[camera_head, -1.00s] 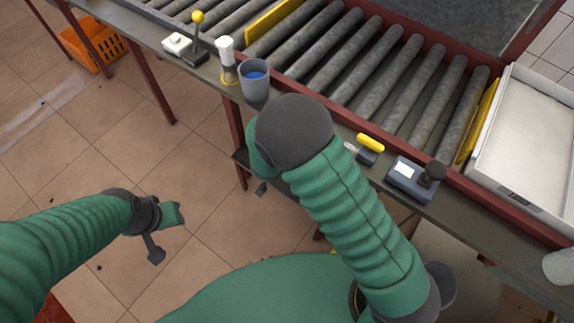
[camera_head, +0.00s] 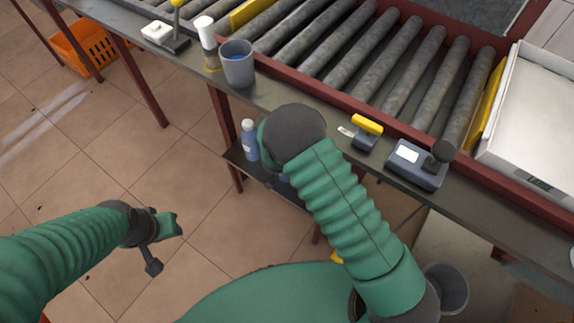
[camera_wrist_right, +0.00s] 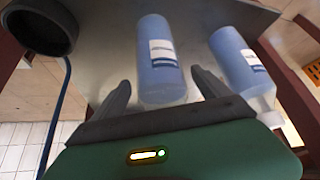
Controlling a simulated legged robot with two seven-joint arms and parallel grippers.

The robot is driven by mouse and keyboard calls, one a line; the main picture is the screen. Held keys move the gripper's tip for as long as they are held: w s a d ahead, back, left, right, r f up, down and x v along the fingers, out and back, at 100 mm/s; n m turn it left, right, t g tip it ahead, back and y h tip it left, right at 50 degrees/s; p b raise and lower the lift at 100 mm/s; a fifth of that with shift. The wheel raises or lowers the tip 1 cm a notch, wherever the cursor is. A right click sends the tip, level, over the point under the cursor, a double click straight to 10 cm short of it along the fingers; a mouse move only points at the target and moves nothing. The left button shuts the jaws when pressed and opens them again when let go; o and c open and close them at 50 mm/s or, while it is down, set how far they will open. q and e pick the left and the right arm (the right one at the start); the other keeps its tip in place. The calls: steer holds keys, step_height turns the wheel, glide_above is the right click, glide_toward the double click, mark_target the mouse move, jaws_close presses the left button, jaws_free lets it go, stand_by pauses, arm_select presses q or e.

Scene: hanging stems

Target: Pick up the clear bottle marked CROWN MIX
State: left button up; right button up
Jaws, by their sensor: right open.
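Two bluish see-through bottles with white labels show in the right wrist view: one bottle (camera_wrist_right: 160,65) in the middle and another bottle (camera_wrist_right: 238,62) to its right, with a pale cap. Their print is too small to read, so I cannot tell which is CROWN MIX. My right gripper (camera_wrist_right: 163,92) is open, its fingers either side of the middle bottle's near end, not closed on it. In the head view, a white-capped bottle (camera_head: 250,140) stands on the lower shelf; my right arm hides that gripper. My left gripper (camera_head: 162,244) hangs over the floor, apart from the bottles.
The lower shelf (camera_head: 262,181) lies under the counter with rollers. On the counter's edge stand a grey cup (camera_head: 237,64), a yellow-handled tool (camera_head: 366,130) and a grey device (camera_head: 415,166). A dark round container (camera_wrist_right: 40,26) is at upper left in the wrist view.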

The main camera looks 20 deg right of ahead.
steer(key=shift+a+r, duration=0.1)
steer(key=shift+a, duration=0.15)
steer(key=c, duration=0.9)
steer(key=shift+d, duration=0.1)
jaws_close()
steer(key=shift+r, duration=0.15)
